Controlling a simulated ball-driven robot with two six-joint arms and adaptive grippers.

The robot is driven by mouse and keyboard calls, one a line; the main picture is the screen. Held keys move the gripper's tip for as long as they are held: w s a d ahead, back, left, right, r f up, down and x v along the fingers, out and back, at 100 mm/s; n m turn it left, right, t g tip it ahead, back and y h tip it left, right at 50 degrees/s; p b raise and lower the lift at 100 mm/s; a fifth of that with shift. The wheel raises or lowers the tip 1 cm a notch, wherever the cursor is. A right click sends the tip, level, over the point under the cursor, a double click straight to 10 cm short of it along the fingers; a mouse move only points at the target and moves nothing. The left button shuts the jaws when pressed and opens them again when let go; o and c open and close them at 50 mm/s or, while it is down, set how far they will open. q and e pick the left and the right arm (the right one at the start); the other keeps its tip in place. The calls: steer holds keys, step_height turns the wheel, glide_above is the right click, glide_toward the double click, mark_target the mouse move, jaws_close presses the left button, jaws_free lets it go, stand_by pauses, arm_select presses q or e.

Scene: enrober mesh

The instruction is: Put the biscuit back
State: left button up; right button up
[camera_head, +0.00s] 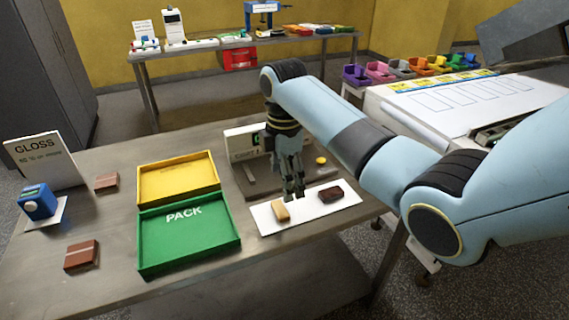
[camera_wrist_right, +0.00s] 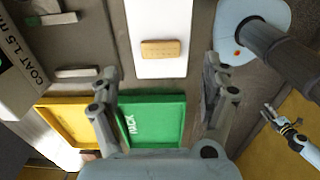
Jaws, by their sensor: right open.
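A tan biscuit (camera_head: 281,211) lies on a white board (camera_head: 306,212) on the steel table. It also shows in the right wrist view (camera_wrist_right: 161,49). A dark brown biscuit (camera_head: 330,195) lies farther right on the same board. My right gripper (camera_head: 293,195) is above the board, pointing down between the two biscuits in the head view. In its wrist view, its fingers (camera_wrist_right: 162,88) are wide apart with nothing between them. My left gripper is outside the head view. A small part that looks like it (camera_wrist_right: 272,112) shows at the right wrist view's edge, its jaws unclear.
A green PACK tray (camera_head: 187,262) and a yellow tray (camera_head: 178,164) stand left of the board. A grey device (camera_head: 245,143) stands behind it. Two brown pieces (camera_head: 81,255) (camera_head: 106,182), a blue device (camera_head: 38,203) and a GLOSS sign (camera_head: 40,160) are at the left.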

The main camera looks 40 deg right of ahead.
steer(key=shift+r, duration=2)
